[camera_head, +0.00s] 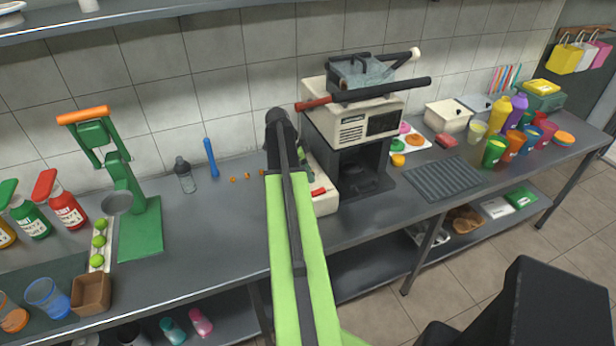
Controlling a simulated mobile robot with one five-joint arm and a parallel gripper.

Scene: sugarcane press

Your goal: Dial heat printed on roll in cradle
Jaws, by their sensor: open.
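A cream and black machine (352,128) stands on the steel counter against the tiled wall, just right of my gripper. Its front has a small printed label and a dark panel (383,122); no dial or printed heat value can be made out. On top are a grey metal piece (362,74) and a black bar with a red end (365,95). I cannot tell whether either is the roll or its cradle. My gripper (281,126) is open beside the machine's left side, seen from behind; its fingertips are mostly hidden. A low cream part with a red lever (319,192) is partly hidden by my arm.
A green juicer (124,185) with limes stands left, near red and green bottles. A clear bottle (185,175) and blue stick (211,157) are behind. Right are a ribbed drain mat (442,178), cups and sauce bottles (502,115). The counter between juicer and arm is mostly clear.

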